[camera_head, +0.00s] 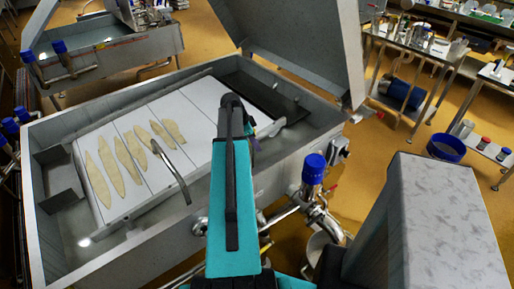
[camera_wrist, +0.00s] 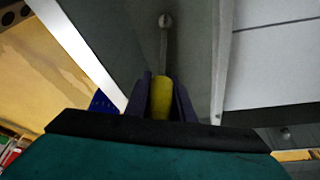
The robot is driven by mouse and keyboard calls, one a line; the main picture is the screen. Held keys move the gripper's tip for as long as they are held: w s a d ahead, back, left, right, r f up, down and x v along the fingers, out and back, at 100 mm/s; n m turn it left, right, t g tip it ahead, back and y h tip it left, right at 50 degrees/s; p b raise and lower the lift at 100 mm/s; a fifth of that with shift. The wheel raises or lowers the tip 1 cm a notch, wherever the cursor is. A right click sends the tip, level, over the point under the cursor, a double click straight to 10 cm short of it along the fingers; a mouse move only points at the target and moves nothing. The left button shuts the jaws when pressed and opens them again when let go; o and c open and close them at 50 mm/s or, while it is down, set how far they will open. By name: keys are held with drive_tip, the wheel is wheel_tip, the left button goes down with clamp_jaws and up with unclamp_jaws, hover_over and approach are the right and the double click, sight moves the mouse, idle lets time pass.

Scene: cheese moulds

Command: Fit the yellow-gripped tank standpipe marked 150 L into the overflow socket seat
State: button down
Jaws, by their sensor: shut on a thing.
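The standpipe's yellow grip (camera_wrist: 162,98) is between the dark fingers of my gripper (camera_wrist: 163,92) in the wrist view. My gripper is shut on it. A thin grey metal rod runs away from the grip and ends at a small round pale shape; I cannot tell whether that is the pipe's end or a fitting behind it. The 150 L mark is not readable. In the camera_head view, my teal arm hides the gripper and standpipe, over the right part of the open steel tank (camera_head: 140,228). I cannot make out the overflow socket seat for certain.
White boards (camera_head: 192,105) with several pale flat shapes lie in the tank. A curved metal bar (camera_head: 172,170) lies over them. The raised lid (camera_head: 300,45) stands behind. A blue-capped valve (camera_head: 313,170) and pipes stand outside at the right. Shelving (camera_head: 415,50) is farther right.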

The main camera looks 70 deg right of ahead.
drive_tip(key=shift+f+p, duration=0.3)
drive_tip(key=shift+f, duration=1.3)
drive_tip(key=c, duration=1.5)
unclamp_jaws()
drive_tip(key=shift+r, duration=0.15)
drive_tip(key=shift+b+v, duration=1.4)
drive_tip(key=shift+v, duration=4.45)
drive_tip(key=shift+w+r, duration=0.1)
drive_tip(key=shift+w, duration=0.05)
